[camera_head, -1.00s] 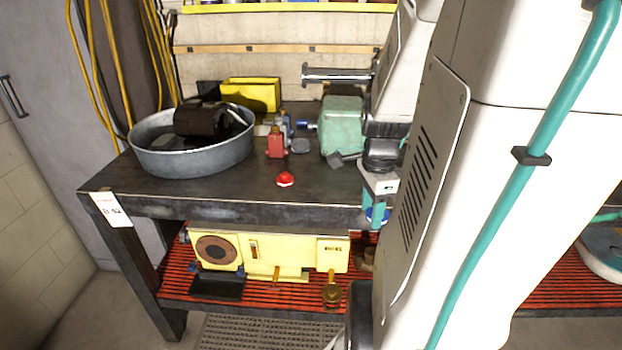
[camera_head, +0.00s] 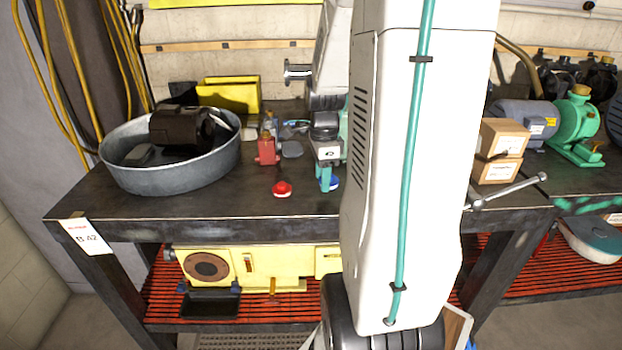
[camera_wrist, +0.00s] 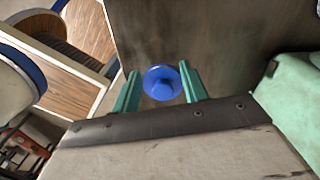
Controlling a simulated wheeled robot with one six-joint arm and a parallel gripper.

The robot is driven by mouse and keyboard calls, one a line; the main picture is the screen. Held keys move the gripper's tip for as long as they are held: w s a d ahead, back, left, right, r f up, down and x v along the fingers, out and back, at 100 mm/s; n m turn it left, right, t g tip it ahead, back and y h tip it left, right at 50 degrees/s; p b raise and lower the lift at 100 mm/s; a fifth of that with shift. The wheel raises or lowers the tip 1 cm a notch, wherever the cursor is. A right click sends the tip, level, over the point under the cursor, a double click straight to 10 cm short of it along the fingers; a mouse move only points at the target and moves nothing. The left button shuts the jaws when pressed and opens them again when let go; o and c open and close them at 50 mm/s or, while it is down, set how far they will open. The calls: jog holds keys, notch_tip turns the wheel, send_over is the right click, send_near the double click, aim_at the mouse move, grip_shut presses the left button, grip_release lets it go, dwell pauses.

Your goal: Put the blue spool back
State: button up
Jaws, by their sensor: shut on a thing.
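The blue spool (camera_wrist: 161,82) is between the two teal fingers of my gripper (camera_wrist: 158,88) in the wrist view. My gripper is shut on it, and its round blue end faces the camera. In the head view, my gripper (camera_head: 327,176) is near the front of the dark workbench top (camera_head: 235,205), pointing down. A bit of the blue spool (camera_head: 335,183) shows at its fingertips. I cannot tell whether the spool touches the bench. A similar-looking red piece (camera_head: 282,188) lies on the bench just left of my gripper.
A metal tub (camera_head: 172,178) with a black motor stands at the left. A red bottle-like item (camera_head: 267,151) is behind the red piece. Cardboard boxes (camera_head: 500,150) and a green pump (camera_head: 577,125) are at the right. My arm hides the bench middle.

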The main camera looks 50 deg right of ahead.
aim_at(315, 190)
jog(key=w, duration=0.1)
jog(key=w+d, duration=0.1)
jog(key=w, duration=0.1)
jog(key=shift+w+d+f, duration=0.2)
jog(key=shift+d, duration=0.05)
jog(key=shift+f, duration=1.75)
jog(key=shift+f, duration=0.1)
jog(key=o, duration=1.1)
